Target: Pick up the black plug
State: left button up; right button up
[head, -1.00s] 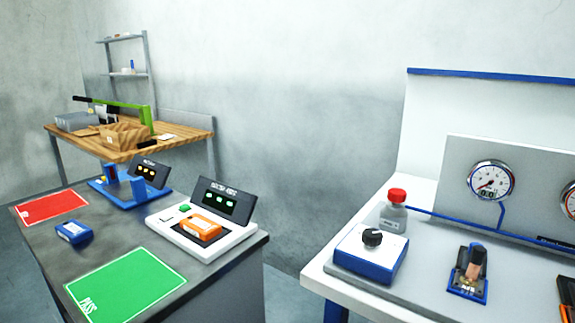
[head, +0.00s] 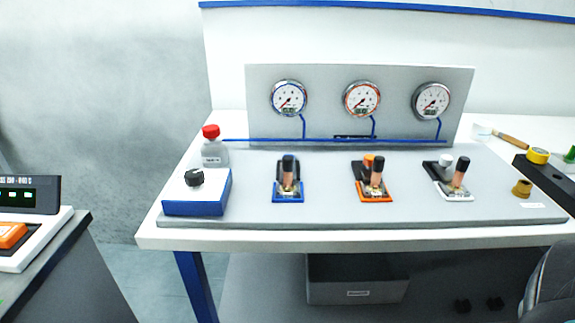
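I cannot tell for sure which thing is the black plug. Three small stands sit on the grey panel of the white bench: a blue one (head: 288,198), an orange one (head: 376,197) and a white one (head: 462,196). Each holds an upright or slightly tilted copper-coloured tube with a black top: the tops are at the blue stand (head: 288,161), the orange stand (head: 378,163) and the white stand (head: 463,163). An orange cap (head: 368,159) and a whitish cap (head: 445,160) stand behind two of them.
Three gauges (head: 362,98) rise behind. A brass piece (head: 521,189) lies at right. A grey drawer box (head: 357,283) is under the bench.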

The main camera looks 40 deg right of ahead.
aim_at(379, 162)
jog(key=z, duration=2.7)
